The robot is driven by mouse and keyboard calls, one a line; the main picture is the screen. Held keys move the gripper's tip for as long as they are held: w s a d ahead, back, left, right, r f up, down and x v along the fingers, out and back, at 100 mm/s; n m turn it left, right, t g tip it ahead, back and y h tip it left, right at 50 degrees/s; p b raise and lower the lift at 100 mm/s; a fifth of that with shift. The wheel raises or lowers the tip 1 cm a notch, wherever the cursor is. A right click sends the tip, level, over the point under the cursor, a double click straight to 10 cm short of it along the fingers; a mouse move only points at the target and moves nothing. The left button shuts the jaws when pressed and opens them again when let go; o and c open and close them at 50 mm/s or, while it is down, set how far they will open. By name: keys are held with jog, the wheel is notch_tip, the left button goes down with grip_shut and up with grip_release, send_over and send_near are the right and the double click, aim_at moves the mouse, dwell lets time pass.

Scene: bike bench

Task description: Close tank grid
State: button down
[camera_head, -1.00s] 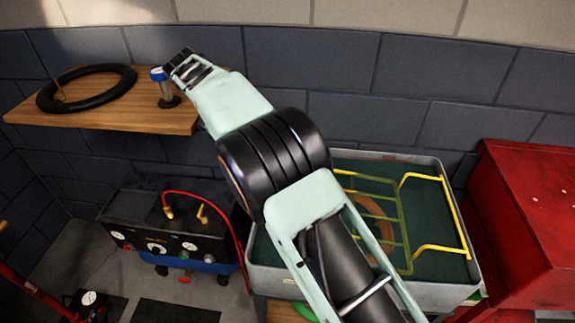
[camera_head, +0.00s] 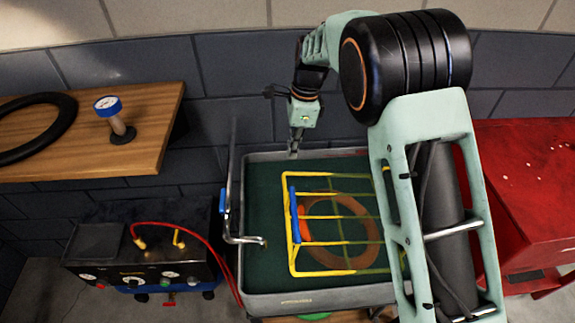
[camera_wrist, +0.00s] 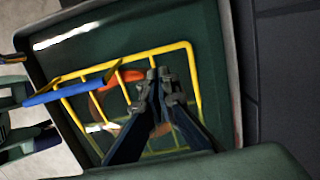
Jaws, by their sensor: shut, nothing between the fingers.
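The tank (camera_head: 252,287) is a grey tub of dark green liquid. Its yellow grid (camera_head: 294,250) has a blue handle (camera_head: 295,215) on its left side. The grid's left part is bright, its right part dim as if under the liquid, so it looks tilted. An orange ring (camera_head: 370,212) lies beneath the bars. My gripper (camera_head: 293,153) points down near the tank's far rim, behind the grid. In the wrist view my gripper (camera_wrist: 158,78) is shut and empty, its fingertips overlapping the grid (camera_wrist: 192,72) in the picture; contact cannot be told. My arm hides the tank's right part.
A grey metal rod (camera_head: 231,190) stands at the tank's left rim. A wooden shelf (camera_head: 150,115) at upper left holds a black ring (camera_head: 45,125) and a blue-topped gauge (camera_head: 110,108). A machine with a red hose (camera_head: 140,265) is left of the tank, a red cabinet (camera_head: 535,190) right.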

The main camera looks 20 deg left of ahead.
aim_at(284, 189)
jog(key=f, duration=0.4)
jog(key=a+f, duration=0.1)
jog(key=f, duration=0.4)
jog(key=s+f+p, duration=0.1)
jog(key=f, duration=0.3)
jog(key=shift+a+f, duration=0.2)
jog(key=shift+a, duration=0.1)
jog(key=shift+f, duration=0.1)
